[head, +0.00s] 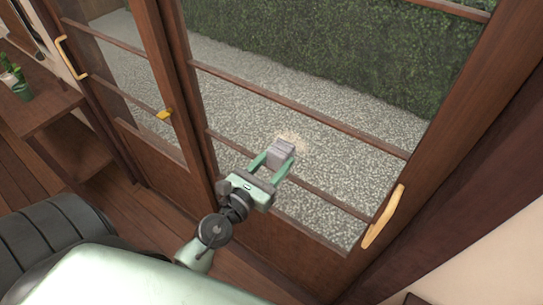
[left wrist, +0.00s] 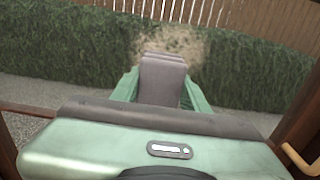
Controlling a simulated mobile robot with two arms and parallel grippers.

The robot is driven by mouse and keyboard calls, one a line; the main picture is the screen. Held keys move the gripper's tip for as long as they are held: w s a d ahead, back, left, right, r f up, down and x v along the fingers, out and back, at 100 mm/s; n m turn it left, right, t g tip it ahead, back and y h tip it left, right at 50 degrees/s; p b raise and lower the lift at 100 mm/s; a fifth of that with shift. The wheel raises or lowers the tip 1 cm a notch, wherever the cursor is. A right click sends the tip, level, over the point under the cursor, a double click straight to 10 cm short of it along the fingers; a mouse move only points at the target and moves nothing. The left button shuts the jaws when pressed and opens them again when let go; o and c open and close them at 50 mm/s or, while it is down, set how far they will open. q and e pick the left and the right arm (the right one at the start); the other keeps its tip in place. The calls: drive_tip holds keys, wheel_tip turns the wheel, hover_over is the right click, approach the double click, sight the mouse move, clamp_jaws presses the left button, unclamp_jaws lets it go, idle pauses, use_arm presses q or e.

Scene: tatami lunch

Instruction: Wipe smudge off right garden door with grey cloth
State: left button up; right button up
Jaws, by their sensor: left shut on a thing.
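My left gripper (head: 274,162) is shut on a folded grey cloth (head: 281,152), held up in front of the right garden door (head: 300,101). The cloth also shows between the green fingers in the left wrist view (left wrist: 162,80). A tan, speckled smudge (head: 293,140) is on the door's glass, just above and right of the cloth. In the left wrist view the smudge (left wrist: 170,45) spreads behind and above the cloth. I cannot tell whether the cloth touches the glass. My right gripper is not in view.
The door has dark wooden bars and a yellow handle (head: 383,216) at its right. Another door panel with a handle (head: 70,57) stands at the left. A wooden shelf (head: 45,108) with a potted plant (head: 18,84) is at far left. Gravel and a hedge lie outside.

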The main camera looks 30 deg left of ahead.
use_arm(q)
drive_tip(key=shift+s+d+r+p, duration=0.1)
drive_tip(key=shift+d+p, duration=0.6)
drive_tip(key=shift+d, duration=2.55)
drive_tip(key=shift+r+p, duration=1)
drive_tip(key=shift+a+f, duration=0.1)
drive_tip(key=shift+a, duration=0.05)
drive_tip(key=shift+a+f, duration=0.1)
drive_tip(key=shift+a, duration=1.7)
drive_tip(key=shift+w+a+b, duration=0.15)
drive_tip(key=shift+a+b, duration=0.05)
drive_tip(key=shift+a, duration=0.65)
drive_tip(key=shift+w+a+b, duration=0.1)
drive_tip(key=shift+a+b, duration=0.05)
drive_tip(key=shift+a, duration=0.7)
drive_tip(key=shift+w+a+b, duration=0.1)
drive_tip(key=shift+a+b, duration=0.35)
drive_tip(key=shift+a, duration=1.4)
drive_tip(key=shift+r+p, duration=1.05)
drive_tip(key=shift+s+d+f+p, duration=0.1)
drive_tip(key=shift+d+p, duration=0.25)
drive_tip(key=shift+d, duration=1.1)
drive_tip(key=shift+s+d+p, duration=0.1)
drive_tip(key=shift+d+p, duration=0.2)
drive_tip(key=shift+d, duration=1.15)
drive_tip(key=shift+s+d+p, duration=0.2)
drive_tip(key=shift+d+p, duration=0.1)
drive_tip(key=shift+d, duration=2.35)
